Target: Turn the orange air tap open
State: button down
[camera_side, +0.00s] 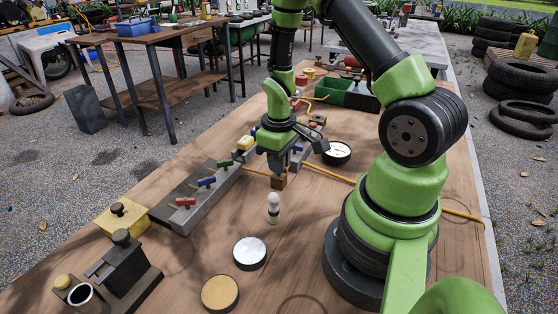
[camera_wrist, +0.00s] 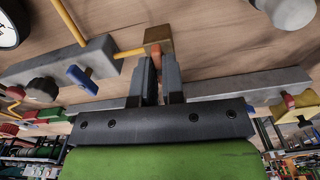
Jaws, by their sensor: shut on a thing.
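The orange air tap shows in the wrist view as a small orange handle (camera_wrist: 155,54) beside a brass-coloured block (camera_wrist: 159,36). My gripper (camera_wrist: 160,66) is shut on this handle, one finger on either side of it. Much of the handle is hidden between the fingers. The orange handle cannot be made out there.
Red (camera_side: 185,201), blue (camera_side: 206,182) and green (camera_side: 223,163) handles line the bar left of my gripper. A white gauge (camera_side: 337,151) lies to the right. A small white-topped peg (camera_side: 273,208) stands in front. A yellow hose (camera_side: 328,174) crosses the wooden bench.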

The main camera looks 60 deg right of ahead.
jog(key=c, duration=1.2)
grip_release()
notch_tip(320, 180, up, 10)
jog(key=s+a+r+m+t, duration=0.1)
jog(key=s+a+r+t, duration=0.1)
jog(key=s+a+r, duration=0.1)
jog(key=s+a+r+m+t+y, duration=0.1)
jog(key=s+a+r+t, duration=0.1)
jog(key=a+r, duration=0.4)
jog(key=s+a+r+m+t+y, duration=0.1)
jog(key=s+a+r+t, duration=0.2)
jog(key=r, duration=0.4)
jog(key=shift+s+a+r, duration=0.15)
jog(key=shift+s+a, duration=0.15)
jog(key=shift+a, duration=0.2)
jog(key=shift+s+a+r, duration=0.1)
jog(key=shift+s+a, duration=0.2)
jog(key=shift+a, duration=0.2)
